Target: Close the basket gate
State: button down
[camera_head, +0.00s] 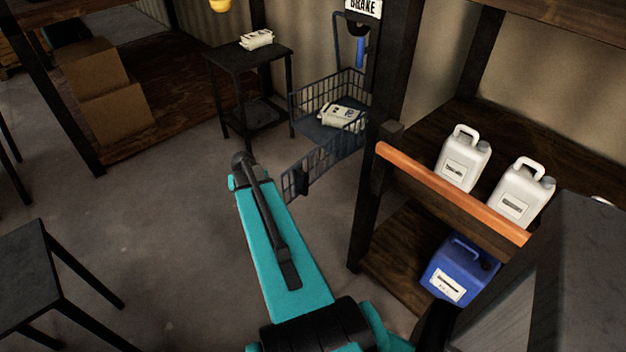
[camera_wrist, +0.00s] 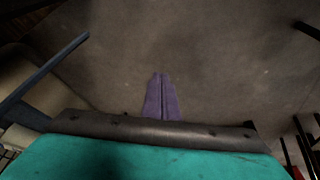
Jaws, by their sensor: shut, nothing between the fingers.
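The basket (camera_head: 295,112) is a blue-grey wire cage on the floor at upper middle in the head view, with a white labelled container (camera_head: 340,116) inside. Its gate (camera_head: 322,157) is a wire panel that stands swung outward from the front, with a dark fitting (camera_head: 302,183) near its free end. My gripper (camera_wrist: 161,76) shows as two purple fingers pressed together and empty, over bare floor in the wrist view. In the head view my teal arm reaches up to just left of the gate and the fingers are hidden. I cannot tell whether they touch the gate.
A dark side table (camera_head: 248,55) stands left of the basket. A wooden rack with an orange-edged rail (camera_head: 450,192), white jugs (camera_head: 464,160) and a blue jug (camera_head: 459,270) is at right. A dark table (camera_head: 45,270) is at lower left. The floor between is clear.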

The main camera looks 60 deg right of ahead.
jog(key=s+d+r+m+t+h+p, duration=0.1)
jog(key=s+d+r+m+h+p, duration=0.15)
jog(key=d+r, duration=1.15)
notch_tip(320, 180, up, 6)
jog(key=r+m, duration=0.1)
jog(key=m, duration=0.3)
send_over(318, 147)
jog(key=w+d, duration=0.2)
jog(key=w, duration=0.3)
jog(key=s+a+f+m, duration=0.1)
jog(key=s+m, duration=0.1)
jog(key=s+a+f+m+y+b, duration=0.1)
jog(key=s+m, duration=0.1)
jog(key=s+a+f+m+y, duration=0.1)
jog(key=s+f+m, duration=0.1)
jog(key=shift+a+f, duration=0.1)
jog(key=s+a+m+y+b, duration=0.2)
jog(key=s+a+m+y, duration=0.3)
jog(key=s+a+m, duration=0.2)
jog(key=shift+a+m+t, duration=0.25)
jog(key=shift+m+t, duration=0.05)
jog(key=shift+m, duration=0.75)
jog(key=p+x, duration=0.1)
jog(key=x, duration=0.9)
jog(key=shift+a, duration=0.1)
